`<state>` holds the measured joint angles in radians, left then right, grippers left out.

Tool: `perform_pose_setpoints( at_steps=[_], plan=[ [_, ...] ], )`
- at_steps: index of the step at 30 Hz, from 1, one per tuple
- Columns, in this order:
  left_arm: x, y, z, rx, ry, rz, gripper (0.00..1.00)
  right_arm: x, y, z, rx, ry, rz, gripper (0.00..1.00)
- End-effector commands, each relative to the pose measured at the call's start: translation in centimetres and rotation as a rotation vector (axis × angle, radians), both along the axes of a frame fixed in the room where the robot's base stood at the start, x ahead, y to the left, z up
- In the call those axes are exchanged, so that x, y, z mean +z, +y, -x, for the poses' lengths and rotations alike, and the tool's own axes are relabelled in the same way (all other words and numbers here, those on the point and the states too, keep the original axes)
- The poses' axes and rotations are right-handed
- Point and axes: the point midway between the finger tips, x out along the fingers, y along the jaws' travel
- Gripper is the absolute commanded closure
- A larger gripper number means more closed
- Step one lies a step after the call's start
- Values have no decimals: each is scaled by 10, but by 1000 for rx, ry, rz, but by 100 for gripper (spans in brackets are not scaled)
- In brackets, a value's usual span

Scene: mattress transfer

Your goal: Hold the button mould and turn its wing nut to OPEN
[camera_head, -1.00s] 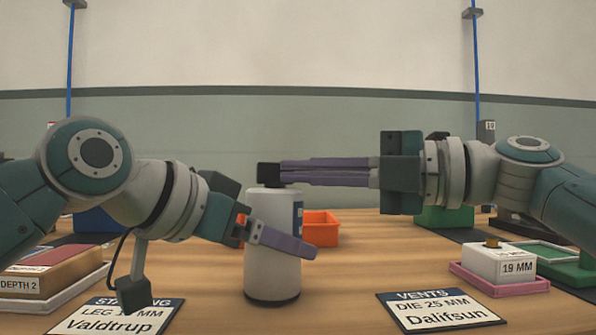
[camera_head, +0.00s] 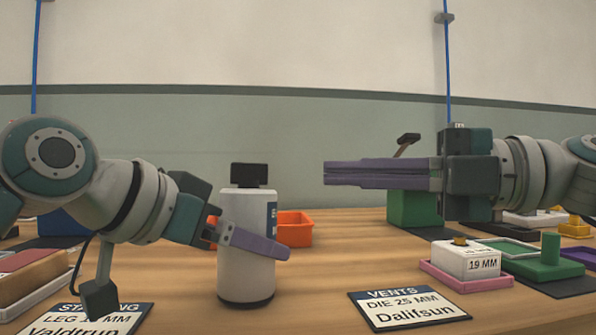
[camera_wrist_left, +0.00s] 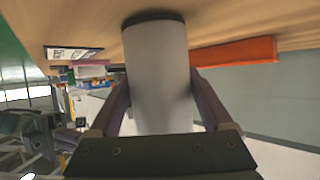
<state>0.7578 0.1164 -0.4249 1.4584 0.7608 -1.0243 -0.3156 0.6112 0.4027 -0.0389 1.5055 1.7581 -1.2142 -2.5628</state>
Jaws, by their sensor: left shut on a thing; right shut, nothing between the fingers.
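The button mould (camera_head: 246,265) is a white upright cylinder with a dark base band and a dark label at its right side. It stands on the table. Its black wing nut (camera_head: 249,174) sits on top. My left gripper (camera_head: 258,243) is shut around the cylinder's body, and in the left wrist view (camera_wrist_left: 160,95) its fingers lie on both sides of the white cylinder (camera_wrist_left: 156,65). My right gripper (camera_head: 327,173) is shut and empty, level with the wing nut and apart from it to the right. No OPEN marking is readable.
An orange bin (camera_head: 296,229) stands behind the mould. A white block marked 19 MM (camera_head: 466,262) sits on a pink tray at the right. A VENTS card (camera_head: 408,308) lies in front. A green box (camera_head: 413,209) stands behind my right gripper. Clear table lies right of the mould.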

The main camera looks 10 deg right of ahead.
Motion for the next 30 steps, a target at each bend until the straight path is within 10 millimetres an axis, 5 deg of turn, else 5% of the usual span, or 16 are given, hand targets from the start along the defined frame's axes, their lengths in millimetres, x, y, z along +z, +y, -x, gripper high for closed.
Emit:
perform_pose_setpoints(
  at_steps=[6, 16, 17, 21, 30],
  plan=[
    [-2, 1, 0, 1, 3, -3, 100, 0, -29, 5, 0, 0, -1, 100],
    [-2, 1, 0, 3, 5, -4, 100, 0, -33, 6, 2, 0, -1, 100],
    [-2, 1, 0, 3, 5, -4, 16, 0, -33, 6, 2, 0, -1, 100],
    [-2, 1, 0, 2, 4, -4, 0, 0, -33, 6, 2, 0, -1, 100],
    [0, 2, 1, 2, 1, -1, 0, 0, -33, 6, 2, 0, -1, 100]
  ],
)
